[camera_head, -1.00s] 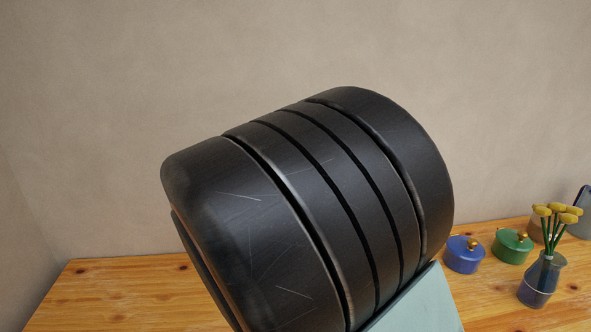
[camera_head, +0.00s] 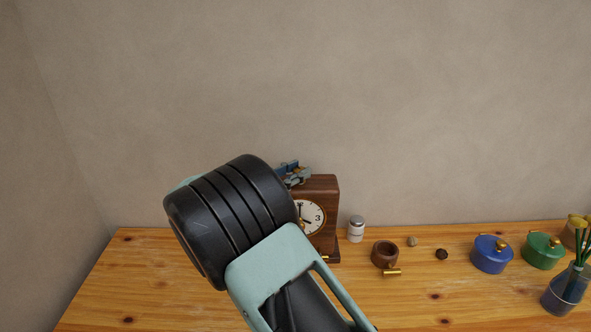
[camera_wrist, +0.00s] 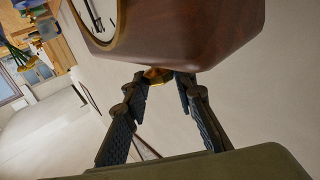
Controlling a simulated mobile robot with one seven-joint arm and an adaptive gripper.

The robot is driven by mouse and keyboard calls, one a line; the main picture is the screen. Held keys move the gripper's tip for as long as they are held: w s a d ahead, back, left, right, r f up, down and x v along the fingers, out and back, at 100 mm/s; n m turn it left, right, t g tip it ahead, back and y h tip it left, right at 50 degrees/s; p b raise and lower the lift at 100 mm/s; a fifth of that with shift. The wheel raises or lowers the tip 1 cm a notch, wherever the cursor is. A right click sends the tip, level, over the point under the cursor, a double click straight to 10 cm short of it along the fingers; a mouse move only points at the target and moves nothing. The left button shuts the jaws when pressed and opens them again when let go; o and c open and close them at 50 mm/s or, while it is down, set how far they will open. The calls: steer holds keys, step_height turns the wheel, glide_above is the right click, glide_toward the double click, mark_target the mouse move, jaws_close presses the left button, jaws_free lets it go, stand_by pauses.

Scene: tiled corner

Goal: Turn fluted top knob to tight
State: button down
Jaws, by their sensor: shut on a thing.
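A dark wooden clock (camera_head: 323,190) with a white dial (camera_head: 311,215) stands on the table in the head view, its left part hidden behind my arm. My gripper (camera_head: 297,179) is at the top of the clock. In the wrist view the clock's wooden body (camera_wrist: 195,30) fills the top of the picture. There my gripper (camera_wrist: 160,75) is shut on a small brass knob (camera_wrist: 157,73) at the clock's top. The fingers cover much of the knob, so its fluting and how tight it sits cannot be made out.
To the clock's right stand a white jar with a grey lid (camera_head: 356,229), a brown wooden cup (camera_head: 384,254), a blue pot (camera_head: 491,254), a green pot (camera_head: 542,250) and a glass vase with yellow flowers (camera_head: 566,287). A brass piece (camera_head: 391,272) lies before the cup.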

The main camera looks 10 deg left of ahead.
steer(key=shift+w+r+m+g+h, duration=0.1)
steer(key=shift+m+g+h, duration=0.4)
steer(key=shift+m+h, duration=0.1)
steer(key=c, duration=1.6)
jaws_free()
steer(key=v, duration=1.2)
